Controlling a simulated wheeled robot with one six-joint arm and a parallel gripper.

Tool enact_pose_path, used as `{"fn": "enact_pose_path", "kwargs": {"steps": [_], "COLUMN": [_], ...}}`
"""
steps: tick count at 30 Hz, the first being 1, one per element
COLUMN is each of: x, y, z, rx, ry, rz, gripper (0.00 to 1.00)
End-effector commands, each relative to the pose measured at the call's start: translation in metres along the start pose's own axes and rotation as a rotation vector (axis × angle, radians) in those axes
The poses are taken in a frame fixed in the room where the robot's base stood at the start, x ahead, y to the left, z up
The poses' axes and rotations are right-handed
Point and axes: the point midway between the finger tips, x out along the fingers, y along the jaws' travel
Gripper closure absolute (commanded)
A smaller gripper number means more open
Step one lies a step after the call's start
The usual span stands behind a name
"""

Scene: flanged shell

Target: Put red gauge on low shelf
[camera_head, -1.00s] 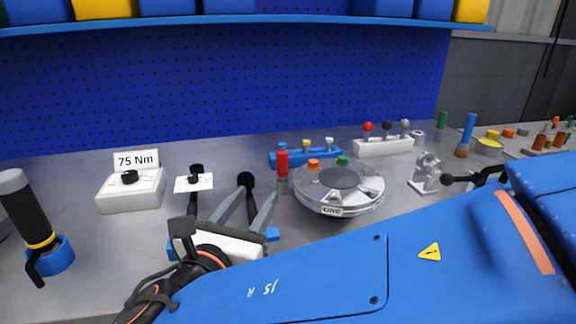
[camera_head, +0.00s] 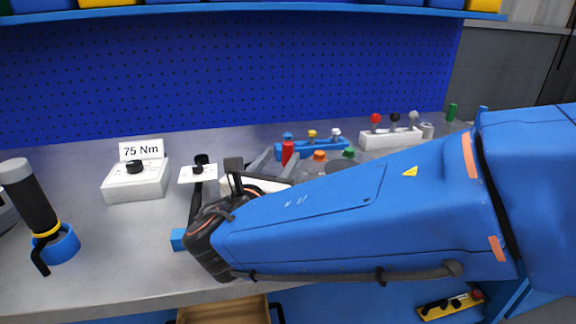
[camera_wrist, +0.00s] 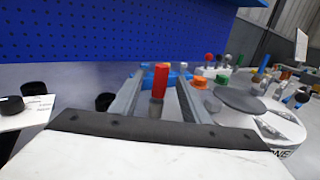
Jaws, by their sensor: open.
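The red gauge (camera_head: 287,152), a red handle over a grey lower part, stands upright on the bench behind my gripper (camera_head: 282,158). In the wrist view the red gauge (camera_wrist: 161,80) shows in the gap between the two open fingers of my gripper (camera_wrist: 160,78). No finger visibly touches it, and I cannot tell how deep it sits between them. Below the bench edge a blue surface (camera_head: 345,302) shows; I cannot tell whether it is the low shelf.
A blue rack (camera_head: 312,147) stands just behind the gauge. The round flanged shell (camera_wrist: 285,128) is close on the right, partly hidden by my arm in the head view. A 75 Nm box (camera_head: 135,180) stands left. A wooden box (camera_head: 225,310) and yellow tray (camera_head: 450,304) are below the bench.

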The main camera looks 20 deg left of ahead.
Motion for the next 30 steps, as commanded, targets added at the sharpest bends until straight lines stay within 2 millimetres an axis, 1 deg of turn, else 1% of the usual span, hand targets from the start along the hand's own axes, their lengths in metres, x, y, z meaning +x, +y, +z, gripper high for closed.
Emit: {"fn": "enact_pose_path", "kwargs": {"steps": [5,8,15,18,21,26,27,29,30], "x": [0.006,0.012,0.043,0.053,0.056,0.055,0.055,0.055,0.055], "y": [0.000,-0.001,-0.003,-0.003,-0.002,-0.002,-0.002,-0.002,-0.002], "z": [0.000,0.001,0.002,0.002,0.003,0.003,0.003,0.003,0.003], "rx": [0.000,0.000,-0.001,-0.001,-0.001,0.000,0.000,0.000,0.000], "ry": [0.001,0.001,0.001,0.001,0.000,0.000,0.000,0.001,0.001], "rz": [0.001,-0.001,-0.003,-0.001,0.000,0.001,0.001,0.001,0.001], "gripper": [0.58,0.58,0.58,0.58,0.58,0.58,0.67,0.82,0.91]}}
